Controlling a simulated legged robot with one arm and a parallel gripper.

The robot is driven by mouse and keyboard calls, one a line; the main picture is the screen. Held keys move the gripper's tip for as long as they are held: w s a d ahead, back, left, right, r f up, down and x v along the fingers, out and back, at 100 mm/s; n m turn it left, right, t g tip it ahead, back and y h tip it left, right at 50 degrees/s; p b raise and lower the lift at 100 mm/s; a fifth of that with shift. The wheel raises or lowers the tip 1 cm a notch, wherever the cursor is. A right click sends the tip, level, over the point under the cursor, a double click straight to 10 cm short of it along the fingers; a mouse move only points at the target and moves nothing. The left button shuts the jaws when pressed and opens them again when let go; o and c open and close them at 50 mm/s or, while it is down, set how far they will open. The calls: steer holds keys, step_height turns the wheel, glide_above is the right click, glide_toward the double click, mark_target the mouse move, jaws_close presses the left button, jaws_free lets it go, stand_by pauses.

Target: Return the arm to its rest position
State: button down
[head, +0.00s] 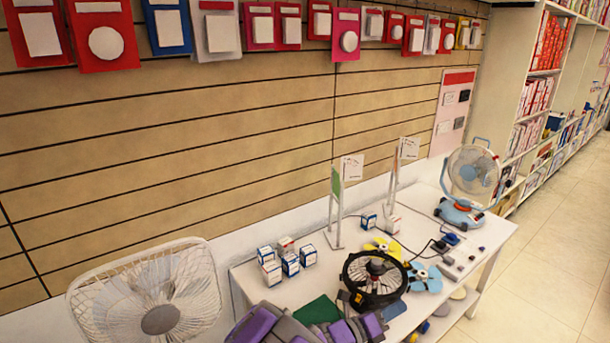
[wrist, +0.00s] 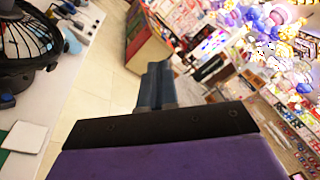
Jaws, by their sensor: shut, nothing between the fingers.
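My gripper (wrist: 158,72) points away from the camera in the wrist view. Its two blue-grey fingers are side by side, shut, with nothing held. A dark bar and my purple wrist housing fill the lower part of that view. In the head view, my purple and grey arm shows at the bottom edge, in front of the white table (head: 350,258).
A black fan (head: 374,279) stands on the table close to my arm; it also shows in the wrist view (wrist: 28,40). Small boxes (head: 290,262), sign stands (head: 336,208) and a blue fan (head: 470,182) stand behind. A white fan (head: 155,300) is left. Open floor (head: 540,260) lies right.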

steer(key=s+d+r+m+g, duration=0.8)
steer(key=s+m, duration=0.3)
steer(key=m, duration=0.1)
steer(key=s+d+r+m+g+y, duration=0.15)
steer(key=s+m+g+y, duration=0.3)
steer(key=s+m, duration=0.5)
steer(key=s+a+m+t+y, duration=0.3)
steer(key=s+a+m+y, duration=1)
steer(key=s+a, duration=0.45)
steer(key=w+a+f+m+t, duration=0.3)
steer(key=w+a+f+m, duration=0.1)
steer(key=w, duration=0.7)
steer(key=w+a+f+m+t+y, duration=0.1)
steer(key=w+a+f+m+t, duration=0.3)
steer(key=w, duration=0.8)
steer(key=w+a+f+m+t, duration=0.1)
steer(key=w+a+f+m, duration=0.3)
steer(key=w, duration=0.7)
steer(key=m+t+h+b, duration=0.1)
steer(key=m+t+h, duration=0.8)
steer(key=m+h, duration=0.25)
glide_toward(358, 296)
steer(key=shift+m+g, duration=0.25)
steer(key=shift+m, duration=0.15)
steer(key=b+x, duration=0.3)
steer(key=x, duration=0.2)
steer(key=shift+w+d+r, duration=0.1)
steer(key=shift+x, duration=0.8)
